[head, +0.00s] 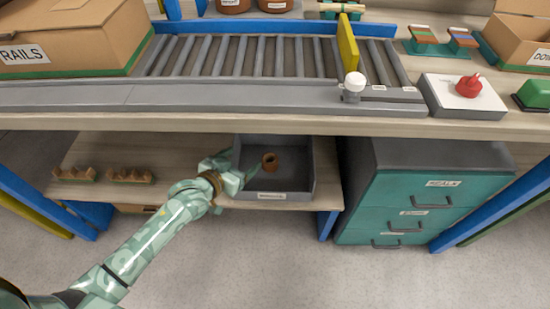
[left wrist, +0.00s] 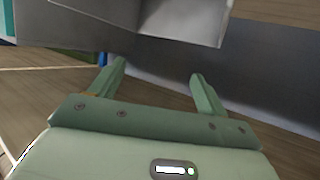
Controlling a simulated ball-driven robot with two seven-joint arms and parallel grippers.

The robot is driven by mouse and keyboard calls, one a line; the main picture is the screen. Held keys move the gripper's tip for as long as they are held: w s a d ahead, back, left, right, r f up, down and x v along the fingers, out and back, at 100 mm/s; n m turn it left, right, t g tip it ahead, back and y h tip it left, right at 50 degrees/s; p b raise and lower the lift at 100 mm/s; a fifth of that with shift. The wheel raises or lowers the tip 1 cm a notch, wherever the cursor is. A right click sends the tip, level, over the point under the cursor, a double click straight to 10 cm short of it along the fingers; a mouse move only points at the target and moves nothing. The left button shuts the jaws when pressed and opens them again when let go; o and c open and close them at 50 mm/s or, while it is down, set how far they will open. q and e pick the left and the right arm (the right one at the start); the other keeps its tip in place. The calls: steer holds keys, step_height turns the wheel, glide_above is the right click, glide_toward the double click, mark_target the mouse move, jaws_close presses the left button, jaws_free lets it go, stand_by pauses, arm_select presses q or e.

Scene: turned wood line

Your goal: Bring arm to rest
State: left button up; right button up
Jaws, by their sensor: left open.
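My left arm (head: 150,243) reaches in from the lower left of the head view toward the lower shelf. My left gripper (head: 230,170) is at the left side of a grey bin (head: 305,190), apart from the brown ring-shaped piece in it. In the left wrist view the gripper (left wrist: 158,72) has its two green fingers spread with nothing between them. Grey bin-like surfaces show beyond the fingers; whether the fingers touch the bin cannot be told. My right gripper is not in view.
The bin holds a small brown wooden ring (head: 270,162). The workbench edge (head: 200,122) overhangs above the arm. A teal drawer cabinet (head: 425,200) stands to the right. Wooden pieces on green bases (head: 130,175) sit at the shelf's left. The floor in front is clear.

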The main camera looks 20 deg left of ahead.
arm_select(q)
steer(key=p+v, duration=0.1)
steer(key=v, duration=0.2)
steer(key=shift+s+r, duration=0.1)
steer(key=shift+s, duration=0.25)
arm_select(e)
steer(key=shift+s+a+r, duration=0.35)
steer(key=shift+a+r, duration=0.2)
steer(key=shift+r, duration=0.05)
